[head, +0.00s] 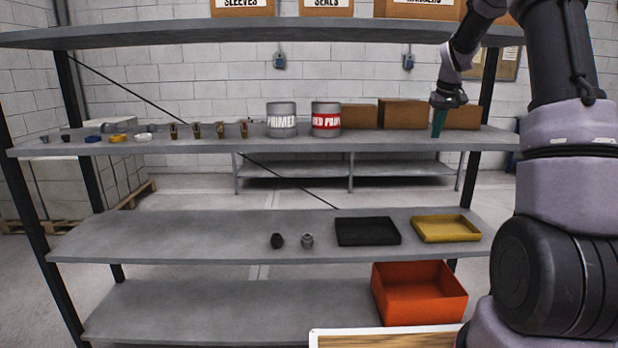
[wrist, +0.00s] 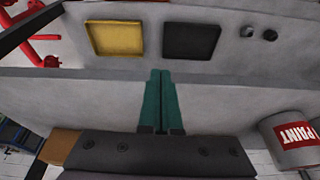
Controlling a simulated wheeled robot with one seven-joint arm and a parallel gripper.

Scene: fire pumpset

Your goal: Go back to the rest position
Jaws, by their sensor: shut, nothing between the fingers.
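My gripper (head: 437,127) has green fingers that point down, at the right part of the shelf level holding the paint cans. In the wrist view the fingers (wrist: 160,75) are closed together with nothing between them. My arm comes in from the right side of the head view and bends down to the gripper. The gripper appears in front of the cardboard boxes (head: 403,113) in the head view.
The grey shelf (head: 250,148) holds two cans (head: 282,120) and several small parts. The level below holds a black tray (head: 367,231), a yellow tray (head: 446,228) and two small fittings (head: 307,240). An orange bin (head: 418,295) sits lowest.

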